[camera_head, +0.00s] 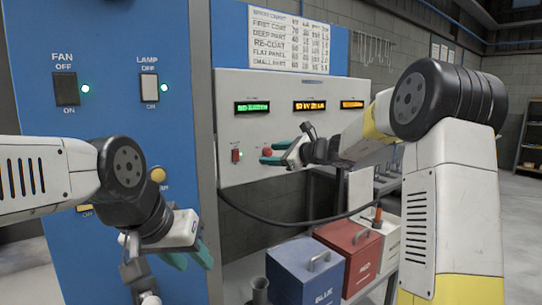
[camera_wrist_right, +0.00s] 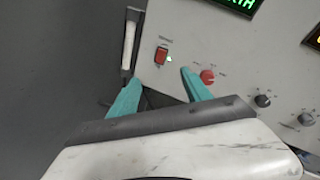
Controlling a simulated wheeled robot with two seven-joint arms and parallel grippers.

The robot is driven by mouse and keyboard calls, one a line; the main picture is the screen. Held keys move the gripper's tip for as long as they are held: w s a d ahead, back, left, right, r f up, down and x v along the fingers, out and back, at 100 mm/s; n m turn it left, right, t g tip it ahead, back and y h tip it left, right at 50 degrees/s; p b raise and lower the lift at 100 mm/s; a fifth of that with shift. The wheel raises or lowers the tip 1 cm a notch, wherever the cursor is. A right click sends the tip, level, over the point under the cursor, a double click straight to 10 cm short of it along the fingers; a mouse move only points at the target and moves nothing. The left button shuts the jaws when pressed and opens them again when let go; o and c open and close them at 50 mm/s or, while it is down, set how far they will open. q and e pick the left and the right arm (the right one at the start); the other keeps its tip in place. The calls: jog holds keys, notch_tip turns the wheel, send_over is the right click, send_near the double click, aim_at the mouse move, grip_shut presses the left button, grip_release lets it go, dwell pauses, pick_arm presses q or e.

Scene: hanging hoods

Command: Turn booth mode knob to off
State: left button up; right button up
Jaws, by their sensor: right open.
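A round red knob (camera_head: 267,152) sits on the light grey control panel (camera_head: 222,105), right of a lit red switch (camera_head: 236,155). Both also show in the right wrist view, the red knob (camera_wrist_right: 207,76) and the switch (camera_wrist_right: 161,56). The labels are too small to read, so I cannot tell which control is the booth mode knob. My right gripper (camera_head: 277,153) is open and empty in front of the panel. In the wrist view its teal fingertips (camera_wrist_right: 162,78) lie left of the red knob. My left gripper (camera_head: 190,258) is open and empty, low before the blue cabinet.
Black knobs (camera_wrist_right: 263,100) sit right of the red one. Blue (camera_head: 306,275) and red (camera_head: 350,248) bins stand below; a dark cable hangs between.

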aim_at(269, 153)
jog(key=w+d+f+m+t+h, duration=0.1)
jog(key=w+d+f+m+t, duration=0.1)
jog(key=w+m, duration=0.3)
jog(key=w+d+f+m+t, duration=0.2)
jog(key=w+m, duration=0.1)
jog(key=w, duration=0.4)
jog(key=x, duration=0.7)
jog(key=shift+w+a+f, duration=0.2)
jog(key=shift+f, duration=0.05)
grip_shut()
